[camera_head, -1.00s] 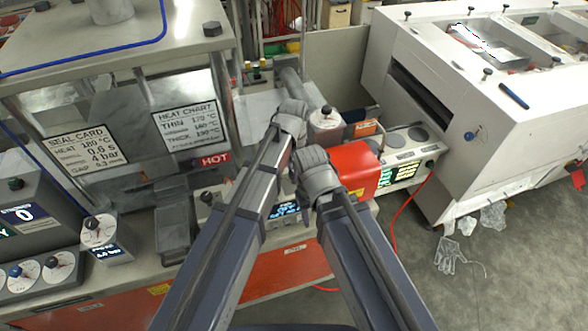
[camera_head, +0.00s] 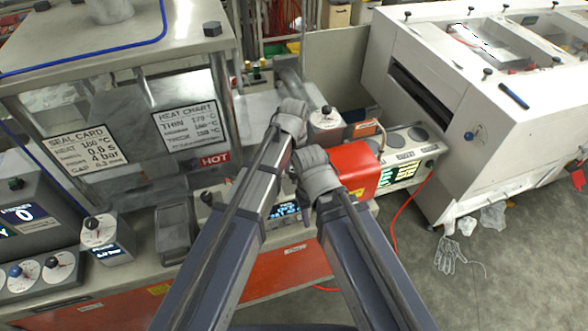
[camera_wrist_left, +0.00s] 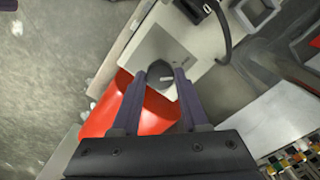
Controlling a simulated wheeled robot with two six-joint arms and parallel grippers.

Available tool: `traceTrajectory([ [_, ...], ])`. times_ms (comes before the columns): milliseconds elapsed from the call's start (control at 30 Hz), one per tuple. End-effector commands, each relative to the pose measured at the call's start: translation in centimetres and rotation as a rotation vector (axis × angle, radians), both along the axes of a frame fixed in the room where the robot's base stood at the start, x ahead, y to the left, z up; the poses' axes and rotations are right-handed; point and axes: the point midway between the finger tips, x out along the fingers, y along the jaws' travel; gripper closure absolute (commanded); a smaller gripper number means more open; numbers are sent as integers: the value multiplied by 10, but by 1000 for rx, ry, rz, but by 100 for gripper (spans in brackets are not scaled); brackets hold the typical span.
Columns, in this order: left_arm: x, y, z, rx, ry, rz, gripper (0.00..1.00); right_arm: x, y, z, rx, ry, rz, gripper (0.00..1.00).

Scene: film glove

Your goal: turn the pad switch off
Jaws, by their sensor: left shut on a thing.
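My left gripper (camera_wrist_left: 165,72) is shut on a round dark knob (camera_wrist_left: 158,75) in the left wrist view, one finger on each side. The knob is on a grey square plate (camera_wrist_left: 172,46) set on a pale panel, and a short light mark shows near it. I take it for the pad switch; its label is not readable. In the head view my left wrist (camera_head: 290,118) hides the knob and the fingertips. My right arm (camera_head: 318,175) ends beside it, and its jaws are hidden.
A red housing (camera_head: 356,168) stands close to the right of my arms; it also shows in the left wrist view (camera_wrist_left: 140,105). A pale unit with a dial (camera_head: 326,122) stands behind it. The press with a HOT label (camera_head: 214,160) is at left, a white machine (camera_head: 430,60) at right.

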Motion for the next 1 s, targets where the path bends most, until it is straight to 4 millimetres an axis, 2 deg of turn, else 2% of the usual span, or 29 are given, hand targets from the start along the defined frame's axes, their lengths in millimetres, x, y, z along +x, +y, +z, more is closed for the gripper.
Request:
traceTrajectory([
  [567, -1, 0, 0, 0, 1, 29, 100, 0, 0, 0, 0, 0, 0, 50],
  [600, -1, 0, 0, 0, 1, 29, 54, 0, 0, 0, 0, 0, 0, 50],
  [833, 0, 0, 0, 0, 0, 28, 28, 0, 0, 0, 0, 0, 0, 50],
  [1000, 0, 0, 0, 0, 0, 27, 26, 0, 0, 0, 0, 0, 0, 50],
])
